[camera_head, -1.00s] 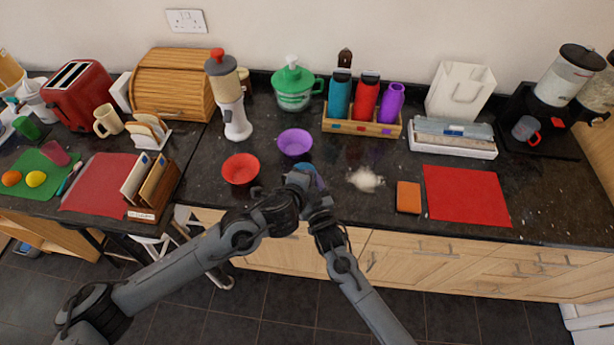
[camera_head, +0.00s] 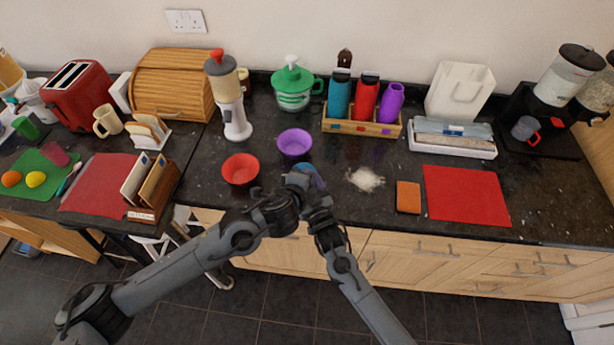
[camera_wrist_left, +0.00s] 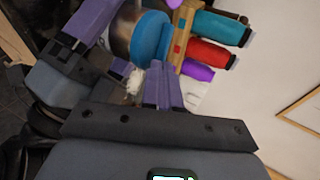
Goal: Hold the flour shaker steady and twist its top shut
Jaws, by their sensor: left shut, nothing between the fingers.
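The flour shaker (camera_wrist_left: 123,36) shows in the left wrist view as a metal body with a blue top (camera_wrist_left: 151,39). In the head view only a bit of blue (camera_head: 314,178) shows beside my grippers; my arms hide the rest. My left gripper (camera_wrist_left: 164,86) is shut and empty, its purple fingers together just below the blue top. I cannot tell whether they touch it. My right gripper (camera_wrist_left: 108,45) has its fingers on either side of the metal body and appears shut on it. In the head view both wrists meet close together at the counter's front edge.
A red bowl (camera_head: 240,169) and a purple bowl (camera_head: 294,143) stand behind and left of my grippers. A white powdery heap (camera_head: 366,180) lies to the right, then an orange block (camera_head: 408,197) and a red mat (camera_head: 466,196). A bottle rack (camera_head: 361,126) stands behind.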

